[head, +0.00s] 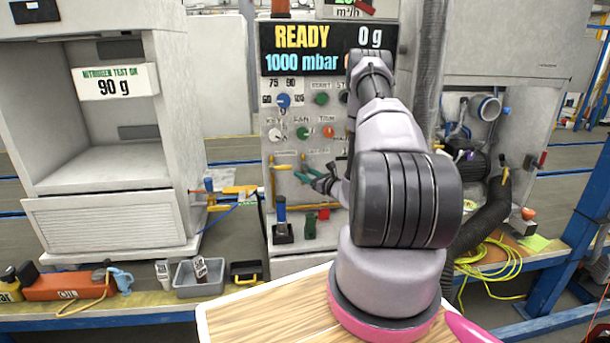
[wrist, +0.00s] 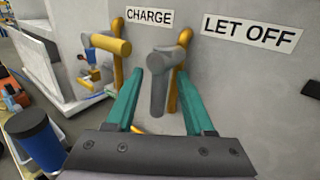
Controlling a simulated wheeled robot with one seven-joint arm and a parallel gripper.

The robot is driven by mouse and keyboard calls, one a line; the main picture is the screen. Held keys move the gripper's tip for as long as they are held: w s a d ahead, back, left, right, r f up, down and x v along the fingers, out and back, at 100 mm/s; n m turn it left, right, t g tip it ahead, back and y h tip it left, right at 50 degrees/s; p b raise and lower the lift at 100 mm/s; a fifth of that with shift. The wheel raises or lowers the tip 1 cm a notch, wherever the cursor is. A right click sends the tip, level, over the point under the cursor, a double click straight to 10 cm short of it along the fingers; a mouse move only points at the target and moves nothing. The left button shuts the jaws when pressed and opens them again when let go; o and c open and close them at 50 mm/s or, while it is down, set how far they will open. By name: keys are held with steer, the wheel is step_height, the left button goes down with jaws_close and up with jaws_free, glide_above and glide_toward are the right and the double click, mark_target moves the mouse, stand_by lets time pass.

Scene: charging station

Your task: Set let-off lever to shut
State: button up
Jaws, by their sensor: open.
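The let-off lever is a grey lever (wrist: 158,88) in the wrist view, left of and below the LET OFF label (wrist: 251,31). Its grip points down in the picture, in front of a yellow bar on the panel. My gripper (wrist: 168,70) has two teal fingers, open, one on each side of the grey lever; I cannot tell whether either touches it. In the head view my gripper (head: 312,177) is at the panel front, and the let-off lever cannot be made out there.
A yellow lever (wrist: 108,44) by the CHARGE label (wrist: 150,17) is close on the left; it also shows in the head view (head: 283,167). Coloured knobs (head: 302,132) sit above my gripper. The display (head: 310,49) reads READY, 1000 mbar.

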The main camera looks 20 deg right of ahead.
jaws_close()
stand_by(1.4)
